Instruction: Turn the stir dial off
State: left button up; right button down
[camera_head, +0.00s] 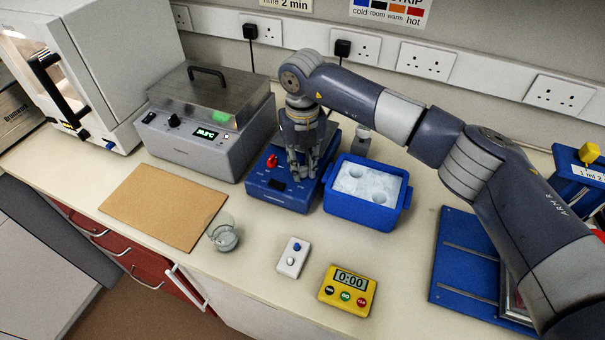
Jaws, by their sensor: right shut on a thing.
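The blue stirrer unit (286,194) stands at the back middle of the bench. A red dial (272,161) shows on the left of its sloping front. My right gripper (301,176) points down over the right part of that front, and its fingers are shut on the stir dial there. The fingers hide the dial, so its setting cannot be read. My left gripper is not in view.
A water bath (208,143) with a steel lid stands to the left. A blue ice tub (358,213) is close on the right. A cork-coloured board (162,206), glass vessel (224,236), small white box (292,257) and yellow timer (346,290) lie in front.

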jog(key=n+b, duration=0.5)
jog(key=shift+f+n, duration=0.2)
jog(key=shift+n, duration=0.1)
jog(key=shift+r+n+b, duration=0.1)
jog(key=shift+n+b, duration=0.95)
jog(key=shift+n, duration=0.15)
jog(key=shift+r+n+b, duration=0.1)
jog(key=shift+n+b, duration=0.45)
jog(key=shift+n, duration=0.55)
jog(key=c, duration=1.4)
grip_release()
